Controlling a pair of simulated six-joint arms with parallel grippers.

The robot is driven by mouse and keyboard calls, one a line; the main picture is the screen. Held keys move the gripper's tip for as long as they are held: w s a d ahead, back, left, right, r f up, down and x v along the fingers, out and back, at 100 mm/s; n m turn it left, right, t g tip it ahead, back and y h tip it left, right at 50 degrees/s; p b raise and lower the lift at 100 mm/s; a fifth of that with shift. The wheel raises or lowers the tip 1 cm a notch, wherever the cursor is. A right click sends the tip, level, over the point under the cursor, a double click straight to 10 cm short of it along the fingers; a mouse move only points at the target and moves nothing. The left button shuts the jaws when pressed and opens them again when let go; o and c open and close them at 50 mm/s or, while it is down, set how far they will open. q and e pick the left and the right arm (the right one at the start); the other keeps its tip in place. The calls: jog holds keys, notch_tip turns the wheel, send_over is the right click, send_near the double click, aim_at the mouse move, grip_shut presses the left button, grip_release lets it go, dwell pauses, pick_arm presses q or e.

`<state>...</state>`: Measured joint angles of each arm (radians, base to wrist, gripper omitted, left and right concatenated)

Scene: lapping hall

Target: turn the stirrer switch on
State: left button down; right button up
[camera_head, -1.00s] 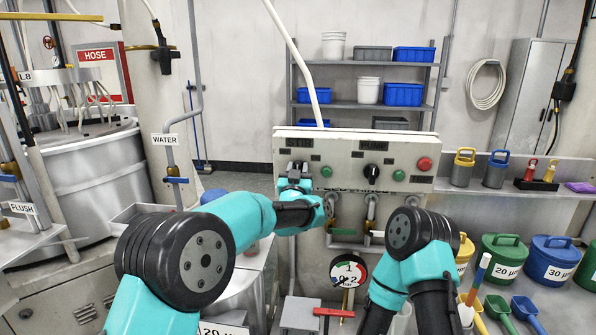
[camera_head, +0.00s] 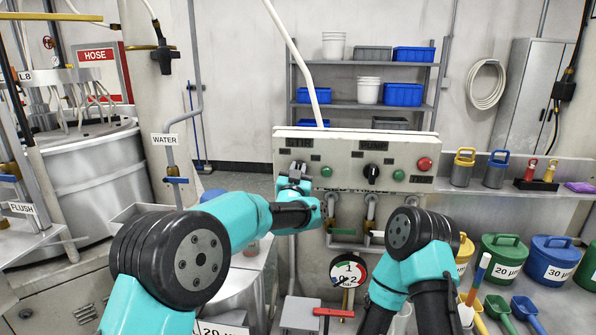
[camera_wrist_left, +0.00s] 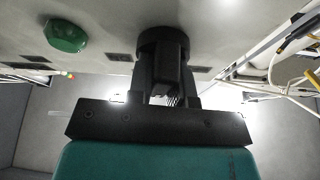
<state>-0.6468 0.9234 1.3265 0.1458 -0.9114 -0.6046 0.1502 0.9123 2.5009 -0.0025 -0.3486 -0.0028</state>
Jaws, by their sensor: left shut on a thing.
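In the left wrist view the switch is a black round knob (camera_wrist_left: 163,38) with a raised grip bar. My left gripper (camera_wrist_left: 168,90) is shut on that bar, and the fingers look tilted in the head view. A green button (camera_wrist_left: 67,32) sits beside the knob. My right arm is at the lower right, but its gripper does not show.
The panel also has a black pump knob (camera_head: 371,173), green buttons and a red button (camera_head: 424,164). Pipes with valves and a gauge (camera_head: 348,271) are below it. Lidded tubs (camera_head: 502,257) and scoops are on the right. A steel vessel (camera_head: 95,185) stands on the left.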

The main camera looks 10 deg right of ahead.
pick_arm(q)
jog(key=m+g+h, duration=0.1)
jog(key=m, duration=0.2)
jog(key=m+g+h, duration=0.1)
jog(key=m, duration=0.3)
jog(key=shift+h, duration=0.3)
jog(key=m+g, duration=0.1)
jog(key=m, duration=0.2)
jog(key=m+g+h, duration=0.1)
jog(key=m+g, duration=0.1)
jog(key=m, duration=0.1)
jog(key=shift+s+d+f+m, duration=0.1)
jog(key=shift+d+f+m, duration=0.05)
jog(key=shift+m, duration=0.15)
jog(key=c, duration=1)
grip_release()
jog(key=shift+c, duration=0.2)
jog(key=v, duration=1.7)
jog(key=shift+a, duration=0.2)
